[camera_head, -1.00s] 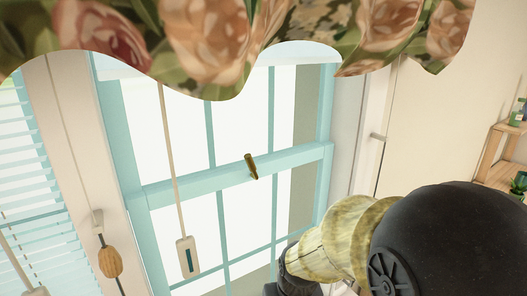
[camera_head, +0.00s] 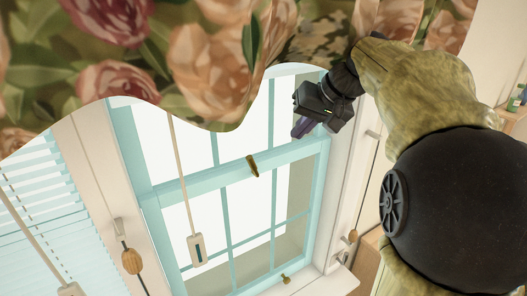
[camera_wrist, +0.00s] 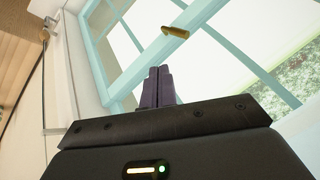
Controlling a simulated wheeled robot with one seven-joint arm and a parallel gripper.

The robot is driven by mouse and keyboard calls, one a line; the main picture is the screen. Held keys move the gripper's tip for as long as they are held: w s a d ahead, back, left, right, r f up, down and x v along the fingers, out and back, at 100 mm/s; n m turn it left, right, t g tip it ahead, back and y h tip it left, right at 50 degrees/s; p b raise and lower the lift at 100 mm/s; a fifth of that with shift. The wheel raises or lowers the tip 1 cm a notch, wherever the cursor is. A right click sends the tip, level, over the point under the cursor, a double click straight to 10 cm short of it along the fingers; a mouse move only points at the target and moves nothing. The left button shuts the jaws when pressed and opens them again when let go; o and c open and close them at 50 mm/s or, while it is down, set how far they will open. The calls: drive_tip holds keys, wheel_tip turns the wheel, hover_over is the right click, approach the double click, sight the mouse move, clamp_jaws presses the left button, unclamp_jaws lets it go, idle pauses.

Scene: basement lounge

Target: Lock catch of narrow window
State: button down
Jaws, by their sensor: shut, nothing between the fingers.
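The narrow window (camera_head: 205,184) has a pale blue frame and several panes. Its brass catch (camera_head: 252,165) sits on the middle rail, its lever tilted in the head view. The catch also shows in the wrist view (camera_wrist: 175,32), near the top, beyond my fingers and a little to their right. My gripper (camera_head: 300,130) is up at the right side of the window, to the right of and above the catch, apart from it. Its purple fingers are together and empty, also in the wrist view (camera_wrist: 157,72). A second small brass fitting (camera_head: 286,279) is on the bottom rail.
A floral valance (camera_head: 190,60) hangs over the window's top. A pull cord with a pale toggle (camera_head: 197,249) hangs in front of the left panes. A wooden cord knob (camera_head: 131,261) and blinds (camera_head: 40,220) are at left. The space right before the catch looks clear.

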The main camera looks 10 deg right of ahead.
drive_tip(key=p, duration=0.3)
approach(251, 165)
drive_tip(key=w+d+f, duration=0.2)
drive_tip(key=d+f, duration=0.2)
drive_tip(key=a, duration=0.1)
drive_tip(key=w+a+f+p, duration=0.1)
drive_tip(key=w+a, duration=0.1)
drive_tip(key=a, duration=0.1)
drive_tip(key=shift+a+f, duration=0.1)
drive_tip(key=shift+f, duration=0.15)
drive_tip(key=shift+p, duration=0.3)
